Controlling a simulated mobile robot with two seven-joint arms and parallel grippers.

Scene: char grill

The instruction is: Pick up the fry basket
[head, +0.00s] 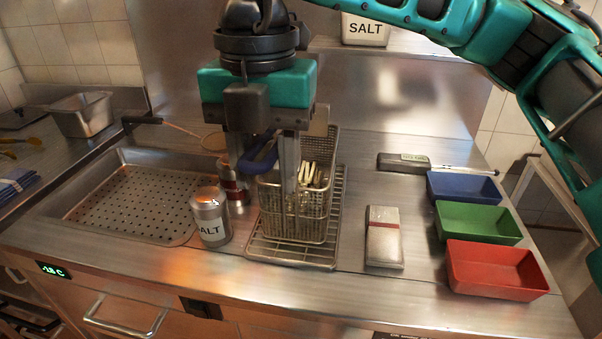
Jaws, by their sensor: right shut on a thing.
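The fry basket (312,217) is a wire mesh basket with pale fries (311,174) inside. It stands upright on a wire rack (290,256) in the middle of the steel counter. Its blue handle (258,157) points toward the left and lies between the fingers of my right gripper (264,178). My right gripper reaches down from above and is shut on the fry basket at this handle. The gripper hides part of the handle and of the basket's near left side. My left gripper is not in view.
A salt shaker (210,217) and another shaker (234,187) stand close left of the basket. A perforated drain pan (130,203) is farther left. A grill brick (384,238) and blue (463,187), green (478,222) and red (495,268) trays are at right.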

